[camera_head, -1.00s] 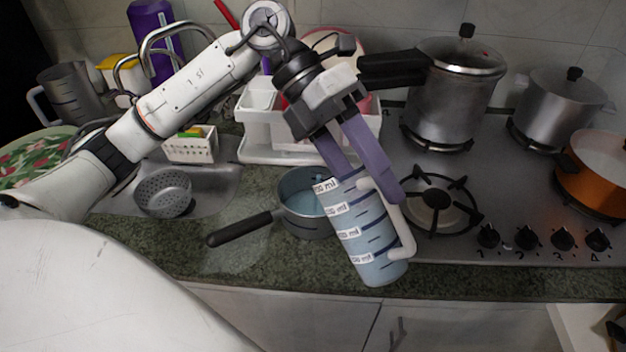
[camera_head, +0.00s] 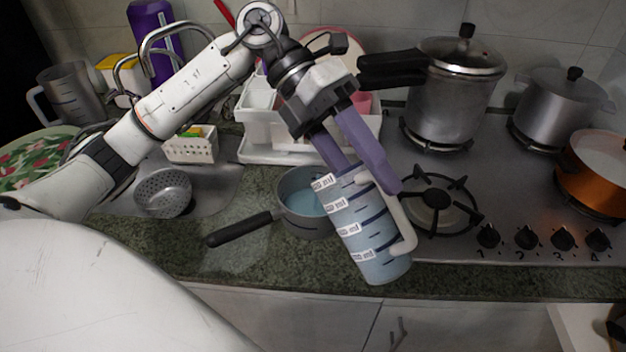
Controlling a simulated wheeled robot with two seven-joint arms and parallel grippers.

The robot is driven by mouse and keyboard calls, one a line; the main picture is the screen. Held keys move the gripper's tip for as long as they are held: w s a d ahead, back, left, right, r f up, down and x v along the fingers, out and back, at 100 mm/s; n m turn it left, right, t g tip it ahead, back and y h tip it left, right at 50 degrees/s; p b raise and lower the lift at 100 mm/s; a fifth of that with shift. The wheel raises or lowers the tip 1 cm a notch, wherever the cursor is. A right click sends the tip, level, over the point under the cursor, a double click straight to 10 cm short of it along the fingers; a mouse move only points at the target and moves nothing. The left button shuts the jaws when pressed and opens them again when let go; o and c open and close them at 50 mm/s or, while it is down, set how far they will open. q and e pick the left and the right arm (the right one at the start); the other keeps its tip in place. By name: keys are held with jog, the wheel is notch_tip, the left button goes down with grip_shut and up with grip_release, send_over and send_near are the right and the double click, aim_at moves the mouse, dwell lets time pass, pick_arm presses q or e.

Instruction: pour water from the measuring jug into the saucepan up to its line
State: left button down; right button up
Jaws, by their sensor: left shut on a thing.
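The measuring jug (camera_head: 362,232) is clear with blue water, dark marks and white "ml" labels. It is tilted, its top toward the upper left beside the saucepan. My left gripper (camera_head: 362,178) is shut on the jug near its top and handle, holding it in front of the counter edge and stove. The grey saucepan (camera_head: 297,222) stands on the counter, its black handle (camera_head: 240,229) pointing left. Blue water shows inside it. The jug covers part of its right side. The saucepan's line cannot be made out. My right gripper is not in view.
A stove burner (camera_head: 437,200) is just right of the jug. A pressure cooker (camera_head: 455,95), a lidded pot (camera_head: 562,108) and an orange pan (camera_head: 592,175) stand on the stove. A white dish rack (camera_head: 262,125) is behind. A colander (camera_head: 163,192) sits in the sink.

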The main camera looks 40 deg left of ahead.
pick_arm(q)
jog(key=shift+w+a+r+h, duration=0.2)
jog(key=shift+a+r+h, duration=0.4)
jog(key=shift+r+h, duration=0.15)
dwell(1.7)
